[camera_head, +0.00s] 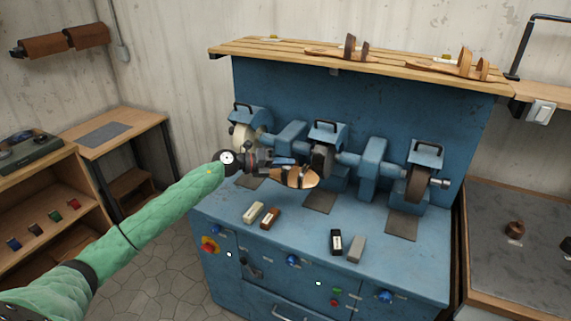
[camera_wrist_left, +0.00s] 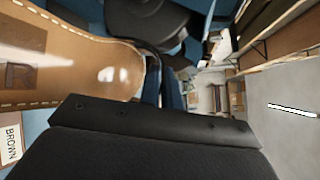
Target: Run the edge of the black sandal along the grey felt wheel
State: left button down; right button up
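The black sandal (camera_head: 299,179) shows a tan footbed and dark straps in the head view. My left gripper (camera_head: 285,163) is shut on it and holds it above the bench, just left of the middle wheel. That middle wheel, the grey felt wheel (camera_head: 321,158), sits under a blue guard. The sandal's edge is close to it; I cannot tell if they touch. In the left wrist view, the tan footbed (camera_wrist_left: 95,68) with pale stitching lies behind my dark gripper finger. My right gripper is not in view.
A cream wheel (camera_head: 242,138) is at left and a brown wheel (camera_head: 416,184) at right on the blue machine (camera_head: 300,220). Several wax bars, including a black one (camera_head: 336,242), lie in front. A slatted shelf (camera_head: 390,69) above holds tan sandals.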

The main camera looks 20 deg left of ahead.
aim_at(302, 173)
pick_arm(q)
jog(key=shift+d+r+p, duration=0.15)
jog(key=shift+d+p, duration=0.5)
jog(key=shift+d, duration=0.45)
jog(key=shift+s+f, duration=0.2)
jog(key=shift+s, duration=0.1)
dwell(0.9)
jog(key=shift+w, duration=0.2)
dwell(0.6)
jog(key=shift+d+r+p, duration=0.1)
jog(key=shift+d+p, duration=0.7)
jog(key=shift+d, duration=0.35)
dwell(1.0)
jog(key=shift+d+p, duration=0.35)
jog(key=shift+d, duration=0.25)
dwell(0.4)
dwell(0.5)
